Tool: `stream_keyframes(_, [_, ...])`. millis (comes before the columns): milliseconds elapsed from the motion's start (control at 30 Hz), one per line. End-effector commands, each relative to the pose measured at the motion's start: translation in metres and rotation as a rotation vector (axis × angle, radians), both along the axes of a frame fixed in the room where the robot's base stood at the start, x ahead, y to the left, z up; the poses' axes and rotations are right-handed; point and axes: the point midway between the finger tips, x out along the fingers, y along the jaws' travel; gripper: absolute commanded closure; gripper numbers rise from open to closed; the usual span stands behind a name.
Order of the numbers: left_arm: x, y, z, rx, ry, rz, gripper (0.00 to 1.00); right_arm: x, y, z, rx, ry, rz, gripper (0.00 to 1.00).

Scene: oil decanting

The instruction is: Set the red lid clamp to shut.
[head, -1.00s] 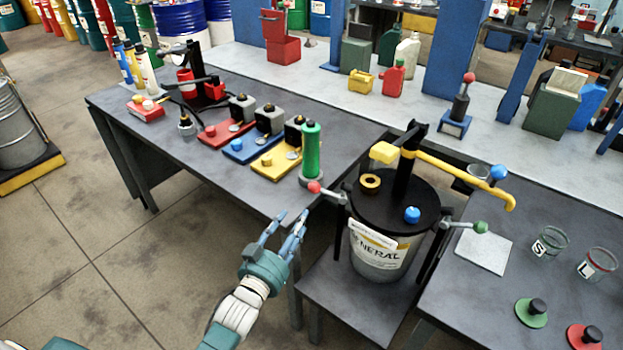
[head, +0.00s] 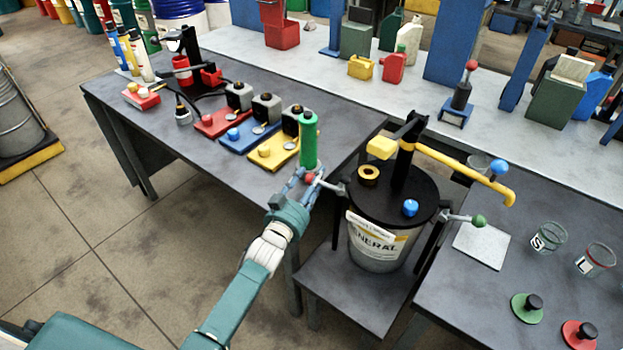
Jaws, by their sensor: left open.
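The red lid clamp is a lever with a red ball knob (head: 309,178) on the left side of the black-lidded drum (head: 376,250). Its grey arm runs from the drum's edge out to the left. My left gripper (head: 304,178) is open, with its fingers around or right beside the red knob; contact cannot be told. A second clamp with a green knob (head: 478,221) sticks out on the drum's right side. My right gripper is not in view.
A green cylinder (head: 309,142) stands on the table corner just behind my left gripper. A yellow-handled pump (head: 460,170) rises from the lid. Glass jars (head: 549,236) and a green lid (head: 527,308) are on the right table.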

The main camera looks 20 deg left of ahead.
Motion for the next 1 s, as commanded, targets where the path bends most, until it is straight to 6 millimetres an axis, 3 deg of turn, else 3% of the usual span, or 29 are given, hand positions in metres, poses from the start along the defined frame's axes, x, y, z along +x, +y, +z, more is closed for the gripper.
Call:
stream_keyframes(100, [0.001,0.0,0.0,0.0,0.0,0.0,0.52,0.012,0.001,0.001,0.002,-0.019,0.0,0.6])
stream_keyframes(233, [0.001,0.0,0.0,0.0,0.0,0.0,0.52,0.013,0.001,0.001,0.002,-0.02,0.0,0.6])
stream_keyframes(433, [0.001,0.0,0.0,0.0,0.0,0.0,0.92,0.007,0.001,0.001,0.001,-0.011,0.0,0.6])
stream_keyframes(500, [0.0,0.0,0.0,0.0,0.001,0.0,1.0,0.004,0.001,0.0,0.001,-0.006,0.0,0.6])
stream_keyframes(1000, [0.001,-0.001,0.001,0.027,0.015,0.0,1.0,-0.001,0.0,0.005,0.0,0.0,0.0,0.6])
